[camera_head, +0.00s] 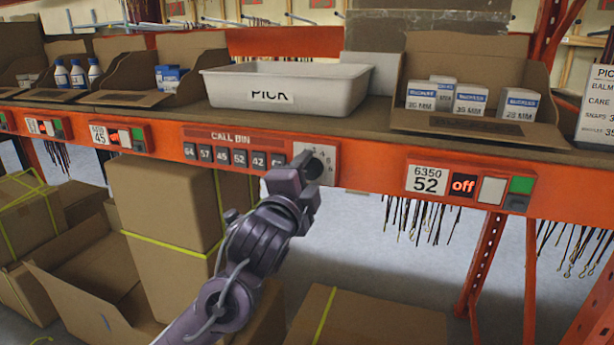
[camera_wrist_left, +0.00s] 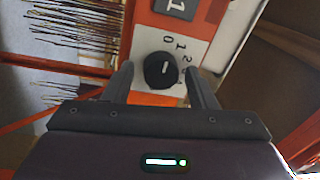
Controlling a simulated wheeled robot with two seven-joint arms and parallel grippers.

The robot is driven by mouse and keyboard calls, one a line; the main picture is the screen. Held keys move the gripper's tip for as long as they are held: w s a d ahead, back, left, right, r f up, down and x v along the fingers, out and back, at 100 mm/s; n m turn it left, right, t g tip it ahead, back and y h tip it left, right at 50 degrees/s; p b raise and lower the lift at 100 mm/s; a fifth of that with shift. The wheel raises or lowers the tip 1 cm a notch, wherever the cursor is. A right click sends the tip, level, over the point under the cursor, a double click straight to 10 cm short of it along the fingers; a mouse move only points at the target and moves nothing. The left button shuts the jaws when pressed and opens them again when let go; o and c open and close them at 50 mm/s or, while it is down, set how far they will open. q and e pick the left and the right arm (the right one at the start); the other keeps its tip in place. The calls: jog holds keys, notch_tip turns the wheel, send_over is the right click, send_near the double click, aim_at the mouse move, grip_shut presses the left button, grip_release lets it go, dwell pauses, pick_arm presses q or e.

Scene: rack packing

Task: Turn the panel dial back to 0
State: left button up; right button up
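The panel dial is a round black knob (camera_wrist_left: 160,70) on a white plate in the left wrist view. Printed digits, including 0, 1 and 2, curve around its upper right. Its short white mark lies roughly level in that view; the exact digit it points to is unclear. In the head view the dial plate (camera_head: 328,173) is at the right end of the red CALL BIN panel (camera_head: 231,139), partly hidden by my gripper. My left gripper (camera_head: 303,172) is at the dial. In the wrist view its open fingers (camera_wrist_left: 160,76) stand either side of the knob, with gaps visible.
A white PICK tote (camera_head: 285,92) sits on the shelf above the panel. A 6350/52 display (camera_head: 462,186) reading "off" is to the right on the orange beam. Cardboard boxes (camera_head: 165,200) stand below left. Thin dark strands hang under the beam.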

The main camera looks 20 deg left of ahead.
pick_arm(q)
jog(key=shift+o, duration=0.4)
jog(key=shift+s, duration=0.1)
jog(key=shift+s+f, duration=0.15)
jog(key=shift+s, duration=0.2)
jog(key=s+b, duration=0.3)
jog(key=s, duration=0.4)
jog(key=shift+f, duration=0.2)
jog(key=shift+a, duration=0.15)
